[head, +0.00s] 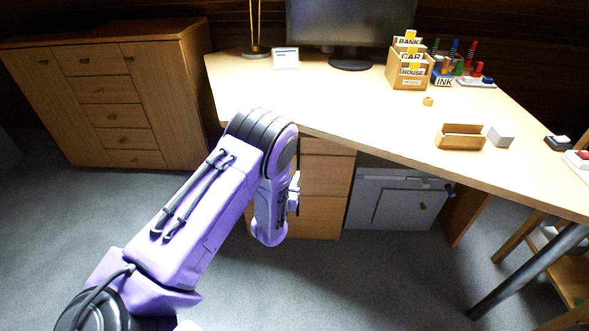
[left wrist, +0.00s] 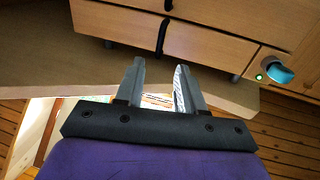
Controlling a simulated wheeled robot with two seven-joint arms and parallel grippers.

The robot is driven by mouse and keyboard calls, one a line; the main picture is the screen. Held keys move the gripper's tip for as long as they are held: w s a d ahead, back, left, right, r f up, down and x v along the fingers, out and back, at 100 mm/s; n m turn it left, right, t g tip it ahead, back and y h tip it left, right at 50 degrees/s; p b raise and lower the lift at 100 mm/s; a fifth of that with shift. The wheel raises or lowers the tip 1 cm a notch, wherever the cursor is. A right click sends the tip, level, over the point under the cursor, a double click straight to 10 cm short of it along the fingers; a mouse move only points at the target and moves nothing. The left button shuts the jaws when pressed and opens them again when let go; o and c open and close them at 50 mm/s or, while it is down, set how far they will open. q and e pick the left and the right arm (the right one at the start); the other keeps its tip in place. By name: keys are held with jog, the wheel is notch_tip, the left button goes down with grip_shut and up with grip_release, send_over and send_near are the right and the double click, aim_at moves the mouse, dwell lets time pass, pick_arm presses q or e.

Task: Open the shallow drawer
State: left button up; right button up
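The desk's drawer unit stands under the near edge of the desktop. Its shallow top drawer (head: 327,147) looks shut, and deeper drawer fronts (head: 308,217) sit below it. My purple left arm hides the unit's left part. My left gripper (head: 294,195) is in front of the fronts, small and partly hidden by its own wrist. In the left wrist view, my left gripper (left wrist: 160,66) has its two fingers apart with nothing between them. Wooden fronts (left wrist: 205,45) with dark vertical handles (left wrist: 162,36) lie beyond the fingertips, apart from them. My right gripper is out of view.
The desktop (head: 350,105) overhangs the drawers. A grey cabinet (head: 390,200) stands right of them. A wooden box (head: 460,137), a card holder (head: 410,75) and a monitor (head: 350,25) are on the desk. A wooden dresser (head: 105,100) stands at left. Floor (head: 350,285) in front is clear.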

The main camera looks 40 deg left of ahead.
pick_arm(q)
jog(key=x, duration=1)
jog(key=shift+r+b, duration=0.15)
jog(key=shift+b, duration=0.2)
jog(key=shift+w+a, duration=0.1)
grip_shut()
